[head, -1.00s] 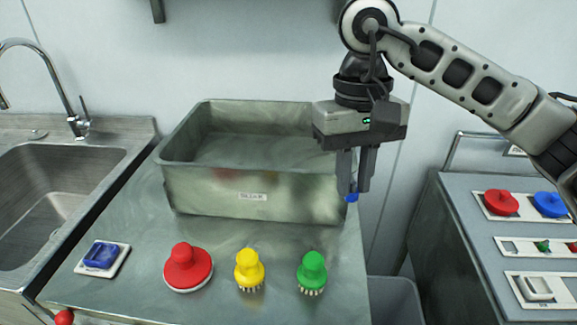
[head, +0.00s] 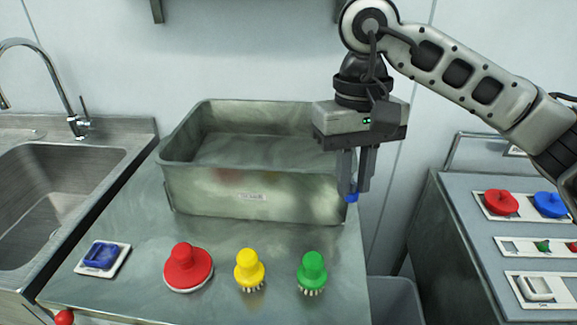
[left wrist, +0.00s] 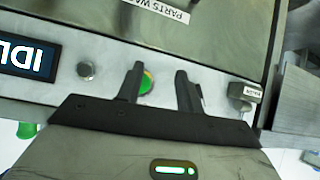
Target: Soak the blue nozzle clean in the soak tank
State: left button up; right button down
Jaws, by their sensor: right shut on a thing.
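The grey metal tank (head: 200,190) stands at the back of the counter, with a small label on its front that I cannot read. My right gripper (head: 355,195) points down at the tank's right end in the head view. It is shut on a small blue piece, the blue nozzle (head: 351,198), of which only a little shows between the fingertips. I cannot tell whether the piece is inside or in front of the tank's edge. My left gripper (left wrist: 160,88) is seen only in the left wrist view, with its fingers apart and nothing held.
A red scrubber (head: 187,268), yellow brush (head: 249,268), green brush (head: 312,270) and blue sponge (head: 101,256) stand along the counter front. A sink (head: 55,200) lies left. A panel (left wrist: 60,85) with a display and green button (left wrist: 146,82) faces my left gripper.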

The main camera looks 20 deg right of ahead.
aim_at(353, 182)
dwell(0.4)
jog(key=shift+r, duration=2)
